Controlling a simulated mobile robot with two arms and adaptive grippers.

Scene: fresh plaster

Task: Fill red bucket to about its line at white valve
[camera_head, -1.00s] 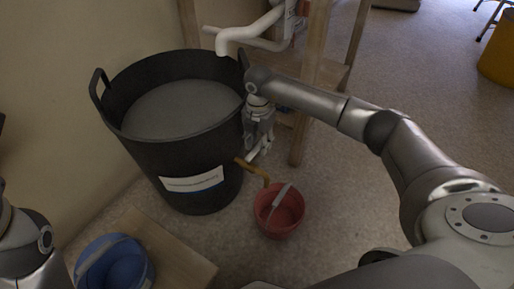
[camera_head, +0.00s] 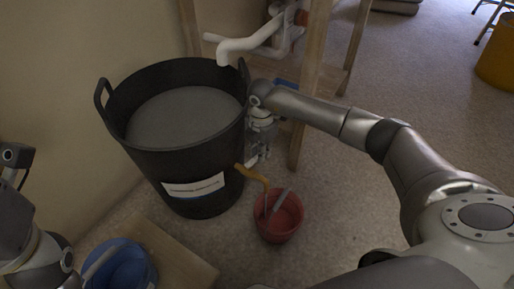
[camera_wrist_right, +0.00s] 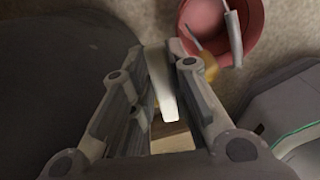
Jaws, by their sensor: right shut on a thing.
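The red bucket (camera_head: 279,222) stands on the floor before the big black tub, its grey handle leaning across it. A brass spout (camera_head: 252,175) from the tub's lower side ends above the bucket. A thin streak runs from spout to bucket, like a stream; the fill line and level cannot be made out. My right gripper (camera_head: 258,150) points down beside the tub. In the right wrist view, its fingers (camera_wrist_right: 158,75) are closed around a white bar (camera_wrist_right: 162,85), seemingly the valve lever. The bucket (camera_wrist_right: 222,25) and spout (camera_wrist_right: 208,66) show beyond. My left gripper is out of view.
The black tub (camera_head: 180,165) holds grey liquid (camera_head: 185,115). A white pipe (camera_head: 245,45) on a wooden stand (camera_head: 312,80) reaches over its rim. The floor right of the red bucket is clear.

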